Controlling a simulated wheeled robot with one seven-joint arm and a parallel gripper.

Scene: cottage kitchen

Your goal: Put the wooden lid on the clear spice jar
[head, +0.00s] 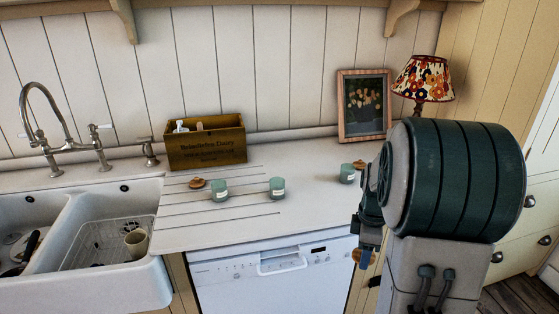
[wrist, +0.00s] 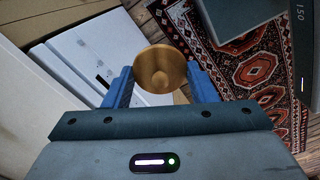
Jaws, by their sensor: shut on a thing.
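My gripper (wrist: 160,85) is shut on a round wooden lid (wrist: 160,70), held between its two blue fingers. In the head view my gripper (head: 364,258) hangs low in front of the counter's front edge, right of the dishwasher, with only a bit of the lid showing. Three small pale green jars with labels stand upright on the counter: a left one (head: 219,190), a middle one (head: 277,188) and a right one (head: 347,173). I cannot tell which is the clear spice jar. The jars are well apart from my gripper.
One wooden lid (head: 198,183) lies by the left jar; another (head: 360,165) is beside the right jar. A wooden box (head: 206,145), a picture frame (head: 364,105) and a lamp (head: 422,80) stand behind. A double sink (head: 110,240) is at left. Counter around the middle jar is clear.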

